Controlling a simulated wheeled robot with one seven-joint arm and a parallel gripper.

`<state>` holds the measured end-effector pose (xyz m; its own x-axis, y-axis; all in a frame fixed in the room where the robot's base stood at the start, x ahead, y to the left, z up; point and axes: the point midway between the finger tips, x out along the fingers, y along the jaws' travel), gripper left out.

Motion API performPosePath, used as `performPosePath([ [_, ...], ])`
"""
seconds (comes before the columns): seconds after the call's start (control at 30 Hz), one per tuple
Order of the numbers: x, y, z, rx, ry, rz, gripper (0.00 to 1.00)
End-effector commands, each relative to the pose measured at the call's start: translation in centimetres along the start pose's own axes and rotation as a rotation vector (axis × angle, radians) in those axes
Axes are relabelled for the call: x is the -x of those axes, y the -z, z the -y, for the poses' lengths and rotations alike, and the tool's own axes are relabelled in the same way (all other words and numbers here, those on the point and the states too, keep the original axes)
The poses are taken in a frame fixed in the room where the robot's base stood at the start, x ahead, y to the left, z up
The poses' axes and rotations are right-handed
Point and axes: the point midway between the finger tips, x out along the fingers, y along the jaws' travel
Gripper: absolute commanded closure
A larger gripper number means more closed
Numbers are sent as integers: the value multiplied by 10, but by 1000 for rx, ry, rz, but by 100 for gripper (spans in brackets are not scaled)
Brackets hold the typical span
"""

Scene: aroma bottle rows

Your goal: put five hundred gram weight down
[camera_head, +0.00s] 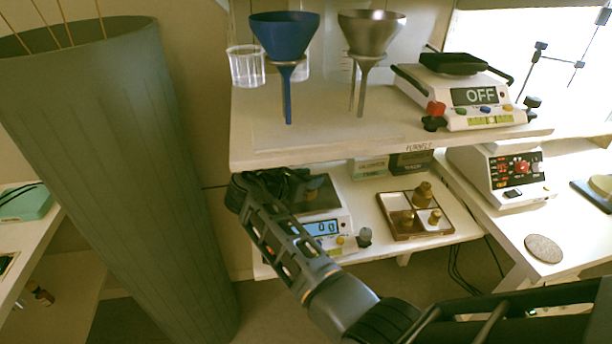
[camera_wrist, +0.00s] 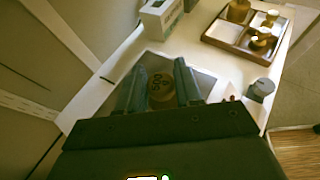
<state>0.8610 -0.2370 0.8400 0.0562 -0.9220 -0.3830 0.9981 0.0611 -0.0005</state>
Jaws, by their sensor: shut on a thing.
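My gripper (camera_wrist: 157,78) is shut on a round brass weight (camera_wrist: 162,90) with "500" markings on its top, seen between the two fingers in the wrist view. It is over the dark pan of a white scale (camera_head: 335,244) on the lower shelf. The scale's blue display appears to read zero. In the head view my gripper (camera_head: 275,186) hides the weight, and I cannot tell whether the weight touches the pan. The pan also shows around the fingers in the wrist view (camera_wrist: 205,82).
A wooden weight tray (camera_head: 408,234) with several brass weights stands right of the scale. The upper shelf (camera_head: 330,135) with a blue funnel (camera_head: 284,38), a metal funnel (camera_head: 371,33) and an "OFF" scale (camera_head: 470,95) overhangs closely. A tall grey-green bin (camera_head: 125,170) stands left.

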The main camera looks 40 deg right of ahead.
Motion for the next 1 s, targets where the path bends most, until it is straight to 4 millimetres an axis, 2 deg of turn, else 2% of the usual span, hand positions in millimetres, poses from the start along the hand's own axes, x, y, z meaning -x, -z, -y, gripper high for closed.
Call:
performPosePath([
  [0.23, -19, -8, -28, -2, 0, 1, 100],
  [0.37, -23, 4, -26, 0, -1, 1, 100],
  [0.73, -24, 7, -25, -1, -1, 2, 100],
  [0.77, -24, 8, -25, 0, 0, 0, 62],
  [1.0, -24, 8, -25, 0, 0, 0, 39],
])
